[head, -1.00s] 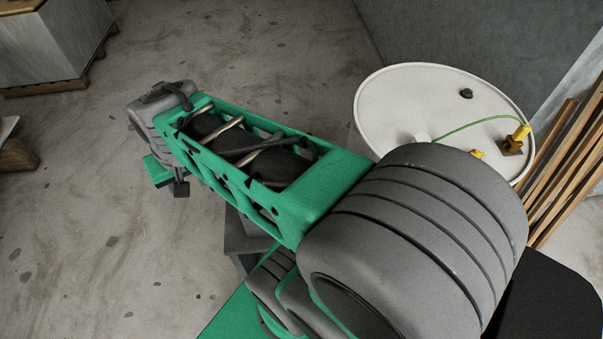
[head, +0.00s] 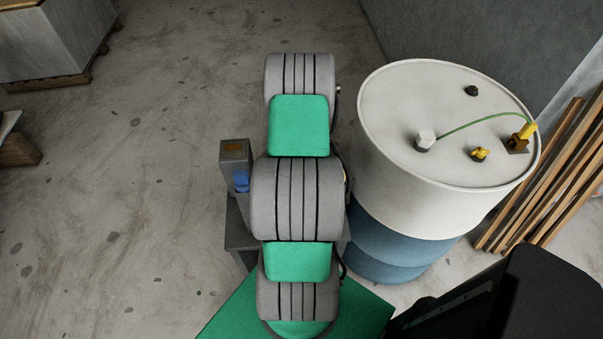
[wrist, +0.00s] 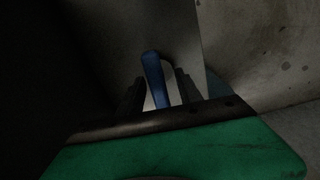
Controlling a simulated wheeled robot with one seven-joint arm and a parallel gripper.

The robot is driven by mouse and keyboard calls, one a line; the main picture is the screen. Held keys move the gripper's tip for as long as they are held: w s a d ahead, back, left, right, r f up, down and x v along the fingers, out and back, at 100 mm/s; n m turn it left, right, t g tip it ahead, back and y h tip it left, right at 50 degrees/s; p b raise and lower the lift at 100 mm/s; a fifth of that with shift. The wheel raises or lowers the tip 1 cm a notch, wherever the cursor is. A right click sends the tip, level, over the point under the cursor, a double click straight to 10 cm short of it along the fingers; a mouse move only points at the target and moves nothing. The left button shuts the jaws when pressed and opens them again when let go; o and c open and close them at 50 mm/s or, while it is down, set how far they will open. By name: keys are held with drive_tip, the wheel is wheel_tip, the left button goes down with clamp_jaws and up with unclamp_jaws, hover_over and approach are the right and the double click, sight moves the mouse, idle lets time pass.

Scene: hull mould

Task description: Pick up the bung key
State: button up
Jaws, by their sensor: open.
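A blue bar-like handle (wrist: 154,75), which looks like the bung key, shows in the wrist view. It stands between the two dark fingers of my gripper (wrist: 158,88). The fingers are open, one on each side of it, and I cannot tell whether either touches it. A blue piece (head: 241,180), probably the same key, shows at a grey holder (head: 235,152) left of my arm in the head view. My gripper is hidden behind my arm there. The key's lower end is hidden in the wrist view.
A white and blue drum (head: 400,190) stands to the right. Its lid carries a dark cap (head: 472,91), a pale cap (head: 425,141), a yellow fitting (head: 479,154) and a yellow clamp (head: 527,131) on a green wire. Timber strips (head: 540,180) lean beyond. The left floor is mostly clear.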

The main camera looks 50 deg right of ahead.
drive_tip(key=shift+f, duration=0.2)
drive_tip(key=shift+c, duration=0.3)
clamp_jaws()
